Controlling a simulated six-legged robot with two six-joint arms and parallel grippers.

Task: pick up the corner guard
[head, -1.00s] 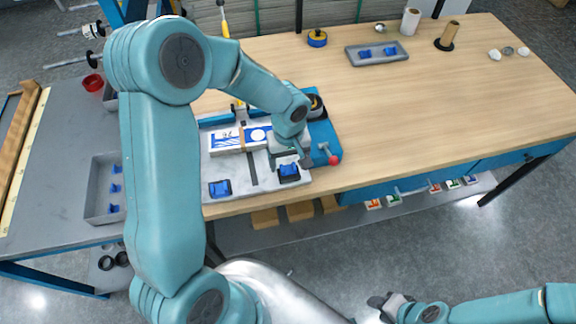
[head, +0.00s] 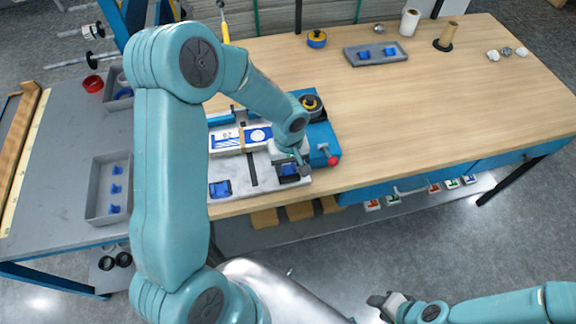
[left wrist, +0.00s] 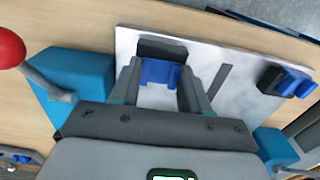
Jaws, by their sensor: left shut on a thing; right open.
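A blue corner guard (head: 289,171) is at the right front of the pale plate (head: 237,178), partly hidden by my left gripper (head: 297,160). In the left wrist view this corner guard (left wrist: 159,73) lies between the two fingers of the left gripper (left wrist: 158,82), with a black block (left wrist: 160,47) just beyond it. The left gripper is shut on the guard, still down at the plate; I cannot tell whether there is a gap below it. My right gripper (head: 380,302) is open, low at the bottom of the head view, away from the table.
Another blue piece (head: 220,188) sits on the plate to the left. A red-knobbed lever (head: 332,160) stands close to the right. Blue pieces also lie in a grey tray (head: 375,55) at the back and a grey bin (head: 98,190) at left. The right tabletop is mostly clear.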

